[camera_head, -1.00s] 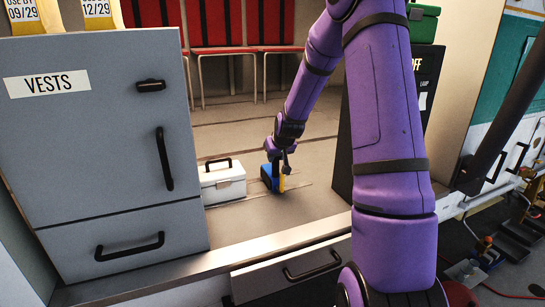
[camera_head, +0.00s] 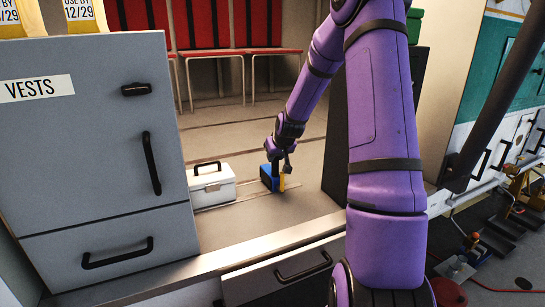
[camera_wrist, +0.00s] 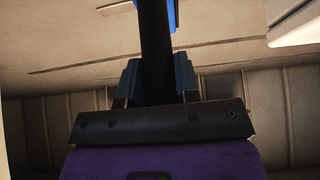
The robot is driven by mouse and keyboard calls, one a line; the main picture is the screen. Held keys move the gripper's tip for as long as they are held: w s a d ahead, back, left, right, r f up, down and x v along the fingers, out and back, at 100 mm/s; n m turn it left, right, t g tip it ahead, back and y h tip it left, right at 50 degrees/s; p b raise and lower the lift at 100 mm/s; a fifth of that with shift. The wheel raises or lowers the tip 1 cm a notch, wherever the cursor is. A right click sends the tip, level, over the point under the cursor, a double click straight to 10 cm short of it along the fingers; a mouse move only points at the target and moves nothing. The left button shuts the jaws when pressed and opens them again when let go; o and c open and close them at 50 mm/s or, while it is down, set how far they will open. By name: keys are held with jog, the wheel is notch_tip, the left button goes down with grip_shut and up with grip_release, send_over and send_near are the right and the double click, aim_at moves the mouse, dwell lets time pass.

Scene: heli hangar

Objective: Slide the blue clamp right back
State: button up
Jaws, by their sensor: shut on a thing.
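The blue clamp (camera_head: 267,179) stands on the floor of the bay, with a yellow part (camera_head: 281,183) at its right side. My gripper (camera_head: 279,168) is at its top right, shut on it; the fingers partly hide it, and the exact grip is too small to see.
A white case (camera_head: 212,187) with a black handle stands left of the clamp, with a gap between. The grey vests cabinet (camera_head: 85,170) is further left. A tall black cabinet (camera_head: 335,150) stands to the right. Red seats (camera_head: 270,25) are behind.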

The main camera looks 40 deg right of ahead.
jog(key=shift+d, duration=0.1)
dwell(0.3)
jog(key=shift+s+d, duration=0.3)
jog(key=shift+d, duration=0.65)
jog(key=shift+s+d, duration=0.25)
jog(key=shift+d, duration=0.7)
jog(key=shift+s+d, duration=0.3)
jog(key=shift+d, duration=0.65)
jog(key=o, duration=1.1)
jog(key=shift+v, duration=4.5)
